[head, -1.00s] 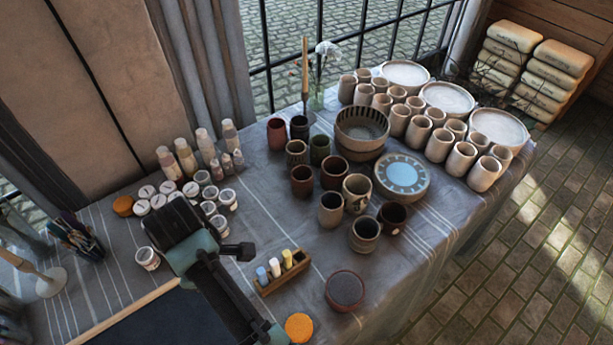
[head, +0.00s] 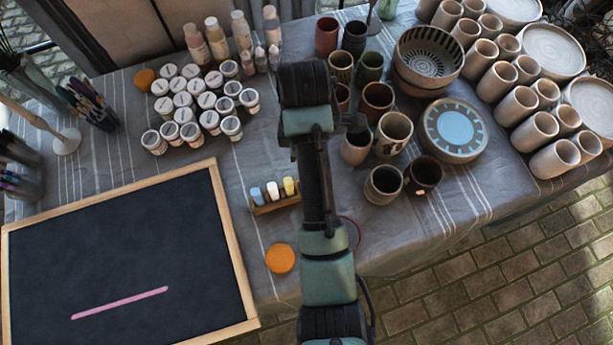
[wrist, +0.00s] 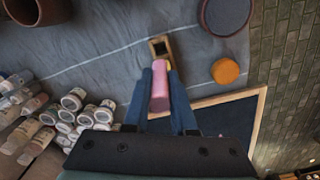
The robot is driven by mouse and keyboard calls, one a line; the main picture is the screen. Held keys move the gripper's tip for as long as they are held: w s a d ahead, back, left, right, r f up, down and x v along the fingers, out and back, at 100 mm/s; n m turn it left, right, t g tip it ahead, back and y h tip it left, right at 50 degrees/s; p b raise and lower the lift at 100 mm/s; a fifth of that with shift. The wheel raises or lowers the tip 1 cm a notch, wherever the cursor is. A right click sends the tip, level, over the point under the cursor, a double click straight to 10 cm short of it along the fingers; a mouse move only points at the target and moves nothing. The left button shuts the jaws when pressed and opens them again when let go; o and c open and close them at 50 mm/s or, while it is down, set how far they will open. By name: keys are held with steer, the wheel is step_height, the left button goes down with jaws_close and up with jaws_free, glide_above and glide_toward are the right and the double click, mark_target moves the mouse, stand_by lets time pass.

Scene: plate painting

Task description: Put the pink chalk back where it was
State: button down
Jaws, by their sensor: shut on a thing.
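The pink chalk (wrist: 160,95) is held between the two blue fingers of my gripper (wrist: 161,74) in the wrist view. The small wooden chalk holder (wrist: 153,46) lies beyond the fingertips, with a dark empty slot at its far end. A bit of yellow chalk (wrist: 170,63) shows beside the fingertips. In the head view the holder (head: 263,210) carries a blue chalk (head: 256,196), a white chalk (head: 273,191) and a yellow chalk (head: 289,187). My arm hides the holder's right end there, and I cannot make out the fingers or the pink chalk.
A framed blackboard (head: 110,245) with a pink line (head: 120,303) lies at the left. An orange disc (head: 280,258) sits in front of the holder. Paint jars (head: 187,131), dark cups (head: 383,183) and a blue-patterned plate (head: 455,128) stand around the table.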

step_height(320, 180, down, 12)
steer(key=shift+r, duration=0.2)
steer(key=shift+f, duration=0.1)
steer(key=c, duration=0.7)
jaws_free()
steer(key=shift+c, duration=0.2)
